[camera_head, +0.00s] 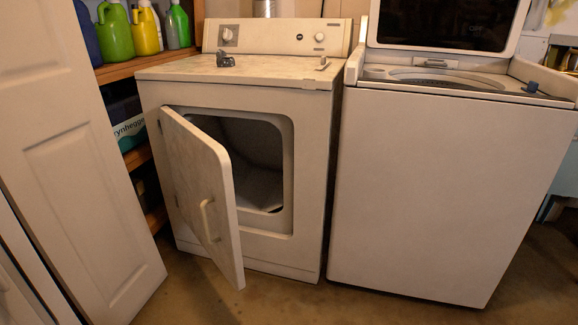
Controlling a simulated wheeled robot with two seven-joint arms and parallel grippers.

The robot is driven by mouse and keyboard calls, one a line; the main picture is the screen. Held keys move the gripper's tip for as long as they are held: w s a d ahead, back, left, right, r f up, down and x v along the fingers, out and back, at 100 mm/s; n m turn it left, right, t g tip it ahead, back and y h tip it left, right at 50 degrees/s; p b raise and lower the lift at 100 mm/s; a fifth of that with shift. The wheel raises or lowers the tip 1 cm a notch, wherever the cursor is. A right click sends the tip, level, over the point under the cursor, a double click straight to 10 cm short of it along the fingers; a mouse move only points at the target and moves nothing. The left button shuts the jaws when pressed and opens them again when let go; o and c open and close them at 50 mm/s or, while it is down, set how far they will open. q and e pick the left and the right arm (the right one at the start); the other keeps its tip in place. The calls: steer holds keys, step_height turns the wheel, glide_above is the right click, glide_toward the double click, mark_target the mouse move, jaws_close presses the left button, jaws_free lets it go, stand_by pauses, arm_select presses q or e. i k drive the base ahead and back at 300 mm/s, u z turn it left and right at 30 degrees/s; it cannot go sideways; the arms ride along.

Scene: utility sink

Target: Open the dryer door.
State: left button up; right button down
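The dryer (310,165) is the white front-loading machine in the middle of the head view. Its door (190,165) stands partly open, hinged on the left side and swung out toward me. A pale curved handle (207,220) is on the door's outer face, near its free edge. Through the gap the dark drum opening (255,150) shows, with a light surface at its bottom. The door hides the left part of the opening. Neither of my grippers shows in this view.
A white washer (440,190) with its lid up stands close on the dryer's right. A white panelled door (65,170) stands at the left. Shelves with bottles (117,32) are behind it. Bare floor (290,302) lies in front of the dryer.

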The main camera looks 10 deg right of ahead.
mark_target(201, 171)
steer(key=z, duration=0.7)
steer(key=i, duration=0.95)
steer(key=u, duration=1.45)
